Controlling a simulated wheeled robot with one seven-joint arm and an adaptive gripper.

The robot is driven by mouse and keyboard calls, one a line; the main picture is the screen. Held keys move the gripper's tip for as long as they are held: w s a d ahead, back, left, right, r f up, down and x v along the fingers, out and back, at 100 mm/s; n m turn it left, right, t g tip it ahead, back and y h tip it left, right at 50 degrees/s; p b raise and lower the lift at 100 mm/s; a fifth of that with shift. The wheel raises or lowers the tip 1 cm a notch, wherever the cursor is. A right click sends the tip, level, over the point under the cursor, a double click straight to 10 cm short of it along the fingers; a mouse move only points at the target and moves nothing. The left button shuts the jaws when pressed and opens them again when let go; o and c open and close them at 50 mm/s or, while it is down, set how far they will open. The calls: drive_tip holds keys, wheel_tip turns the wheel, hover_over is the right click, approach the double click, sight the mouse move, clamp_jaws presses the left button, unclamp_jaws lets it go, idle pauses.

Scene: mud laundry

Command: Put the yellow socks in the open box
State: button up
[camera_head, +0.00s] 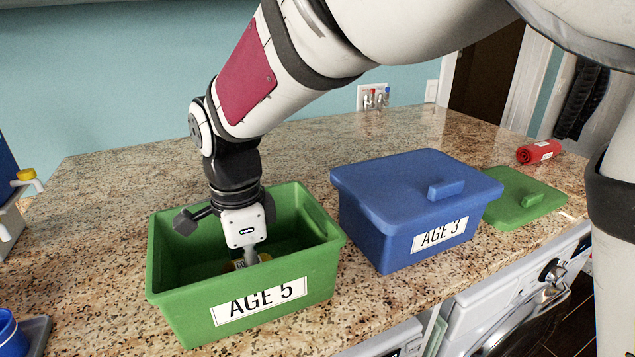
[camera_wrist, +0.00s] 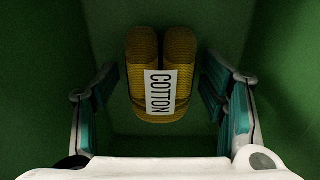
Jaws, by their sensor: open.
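The open box (camera_head: 285,290) is green, labelled "AGE 5", and stands without a lid on the granite counter. My gripper (camera_head: 245,258) reaches down inside it. The yellow socks (camera_wrist: 160,62), a rolled pair with a "COTTON" label, lie within the green walls in the wrist view; only a sliver of yellow shows in the head view. My gripper's fingers (camera_wrist: 160,100) are apart, one on each side of the socks, with gaps between. How far the socks are from the box floor is hard to tell.
A blue box (camera_head: 365,225) labelled "AGE 3" with its lid on stands to the right. A green lid (camera_head: 522,200) lies beyond it, with a red roll (camera_head: 538,152) behind. Blue items stand at the left edge. The counter (camera_head: 130,170) behind the green box is clear.

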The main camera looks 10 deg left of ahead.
wheel_tip(320, 180, up, 11)
drive_tip(key=shift+r, duration=0.1)
drive_tip(key=d+r+n+t+y, duration=0.1)
drive_tip(key=d+r+n+t, duration=0.2)
drive_tip(key=d, duration=1.5)
drive_tip(key=s+d+f+n+t, duration=0.1)
drive_tip(key=s+d+n, duration=0.3)
drive_tip(key=d, duration=0.4)
drive_tip(key=s+d+f+n+t+h, duration=0.1)
drive_tip(key=s+d+f+n, duration=0.3)
drive_tip(key=s+d, duration=0.3)
drive_tip(key=shift+d+n, duration=0.3)
drive_tip(key=shift+d, duration=0.35)
